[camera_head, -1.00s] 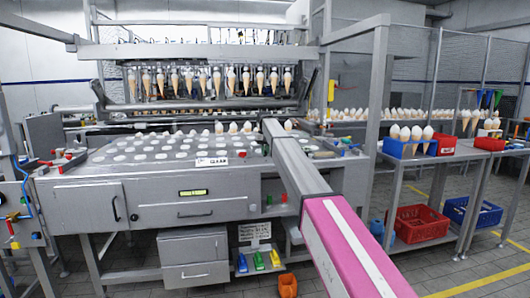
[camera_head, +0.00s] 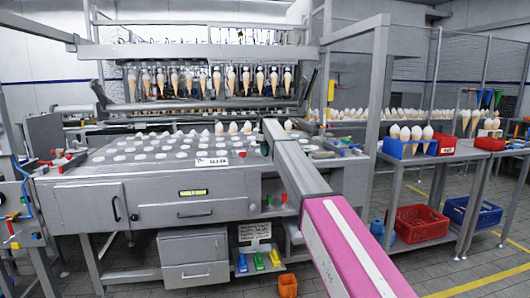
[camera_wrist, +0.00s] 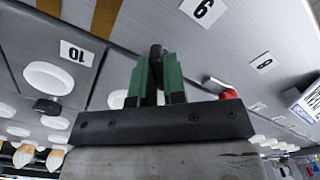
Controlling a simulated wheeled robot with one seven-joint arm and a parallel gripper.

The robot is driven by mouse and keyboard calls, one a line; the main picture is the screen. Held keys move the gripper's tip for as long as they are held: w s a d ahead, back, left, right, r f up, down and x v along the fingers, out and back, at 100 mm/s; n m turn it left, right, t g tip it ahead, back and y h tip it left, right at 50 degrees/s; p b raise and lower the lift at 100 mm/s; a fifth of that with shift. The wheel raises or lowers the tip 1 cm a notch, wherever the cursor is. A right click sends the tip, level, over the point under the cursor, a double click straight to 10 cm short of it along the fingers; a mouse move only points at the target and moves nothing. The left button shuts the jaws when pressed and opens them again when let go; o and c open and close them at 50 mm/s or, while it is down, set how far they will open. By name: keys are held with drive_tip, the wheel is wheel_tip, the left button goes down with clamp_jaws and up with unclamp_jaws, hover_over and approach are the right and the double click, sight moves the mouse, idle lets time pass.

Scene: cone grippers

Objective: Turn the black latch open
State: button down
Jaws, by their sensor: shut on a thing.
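In the wrist view, my gripper (camera_wrist: 157,85) has two green fingers closed around a small upright black latch (camera_wrist: 156,52). The top of the latch stands out between the fingertips; its lower part is hidden by the fingers. A second small black piece (camera_wrist: 47,105) lies on the grey surface to the left, apart from the gripper. In the head view, my grey and pink arm reaches over the right part of the machine top (camera_head: 140,165), and the gripper and latch cannot be made out clearly there.
A red knob (camera_wrist: 228,94) sits just right of the gripper in the wrist view. White round caps and number plates, such as the 10 plate (camera_wrist: 76,53), lie around. Cones hang above the machine. A side table holds a blue cone box (camera_head: 393,148).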

drive_tip(key=n, duration=0.4)
drive_tip(key=shift+n, duration=1.9)
drive_tip(key=c, duration=1.2)
unclamp_jaws()
wheel_tip(320, 180, up, 11)
drive_tip(key=shift+f, duration=0.1)
drive_tip(key=shift+s, duration=0.15)
